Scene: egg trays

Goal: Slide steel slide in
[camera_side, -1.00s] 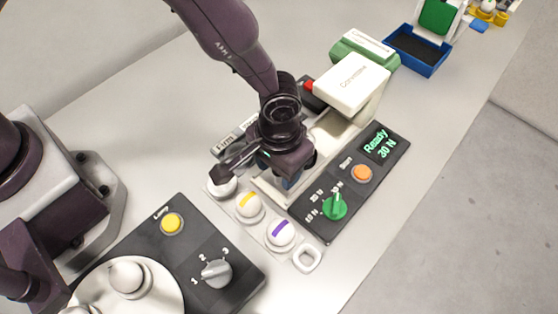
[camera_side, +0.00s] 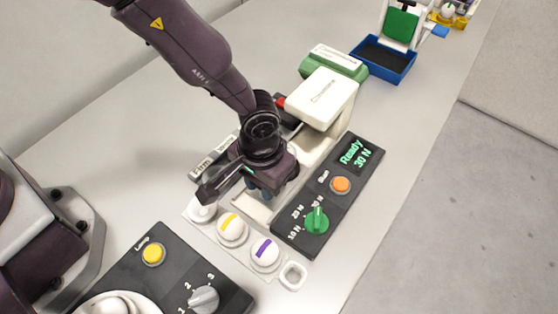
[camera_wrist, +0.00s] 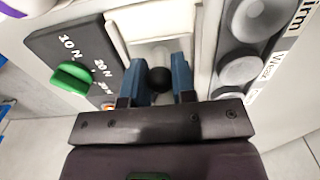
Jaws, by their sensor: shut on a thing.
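My gripper (camera_wrist: 160,83) shows in the wrist view with its two blue fingers on either side of a black ball knob (camera_wrist: 160,79), closed on it. The knob sits at the near end of the steel slide (camera_wrist: 158,50), a grey metal piece in a pale channel. In the side view, my gripper (camera_side: 266,188) is low over the near end of the pale channel (camera_side: 262,209), beside the control panel. The wrist and fingers hide the knob and much of the slide there. A white block (camera_side: 321,97) stands over the channel's far end.
The black panel (camera_side: 328,197) with orange button, green dial and "Ready 30 N" display lies right of the channel. White round pieces with yellow (camera_side: 232,230) and purple (camera_side: 265,254) bands stand in front. A lamp panel (camera_side: 160,275) is at lower left, a blue tray (camera_side: 383,60) behind.

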